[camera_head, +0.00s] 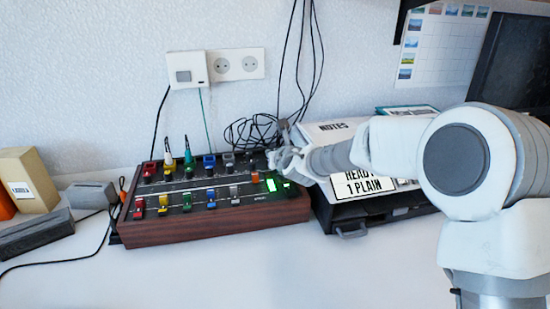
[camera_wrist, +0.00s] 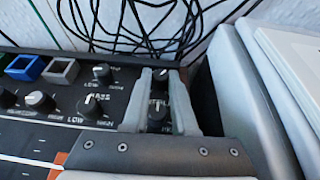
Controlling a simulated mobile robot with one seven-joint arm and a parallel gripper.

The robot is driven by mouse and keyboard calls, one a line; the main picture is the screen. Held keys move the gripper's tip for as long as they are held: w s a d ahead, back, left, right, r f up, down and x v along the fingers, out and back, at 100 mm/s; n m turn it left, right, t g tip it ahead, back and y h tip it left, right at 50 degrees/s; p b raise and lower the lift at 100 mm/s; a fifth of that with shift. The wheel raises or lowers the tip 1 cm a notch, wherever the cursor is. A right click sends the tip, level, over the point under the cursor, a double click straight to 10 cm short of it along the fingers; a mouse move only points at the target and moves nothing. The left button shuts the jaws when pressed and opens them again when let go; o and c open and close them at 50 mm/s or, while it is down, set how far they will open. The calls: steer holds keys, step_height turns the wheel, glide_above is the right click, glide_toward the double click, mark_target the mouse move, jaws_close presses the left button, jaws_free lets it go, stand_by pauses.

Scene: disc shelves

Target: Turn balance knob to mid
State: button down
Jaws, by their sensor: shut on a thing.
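The mixing console (camera_head: 215,229) has a wooden front and rows of coloured sliders, and it lies on the white table. My gripper (camera_head: 284,158) reaches down over its back right corner. In the wrist view, my gripper (camera_wrist: 162,80) has its two grey fingers on either side of a small black knob (camera_wrist: 160,76) and is shut on it. A second black knob (camera_wrist: 157,111) shows nearer the palm, between the fingers. The label of the held knob is hidden, so I cannot read whether it is the balance knob. Its pointer direction is also unclear.
More black knobs (camera_wrist: 93,104) with LOW marks sit left of the fingers. Black cables (camera_head: 252,131) hang behind the console. A black tray (camera_head: 375,211) with papers and a notes binder (camera_head: 325,131) stands close on the right. The table front is clear.

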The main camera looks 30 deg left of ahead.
steer(key=shift+w+r, duration=0.15)
steer(key=shift+r, duration=0.15)
steer(key=c, duration=1)
jaws_free()
steer(key=shift+r, duration=0.1)
steer(key=shift+s+d, duration=0.1)
steer(key=shift+s, duration=0.1)
steer(key=p+v, duration=0.2)
steer(key=v, duration=1.3)
steer(key=shift+s+d+r+p, duration=0.1)
steer(key=shift+d+r+p, duration=0.1)
steer(key=shift+p, duration=0.2)
steer(key=shift+v, duration=0.8)
steer(key=shift+s+f, duration=0.1)
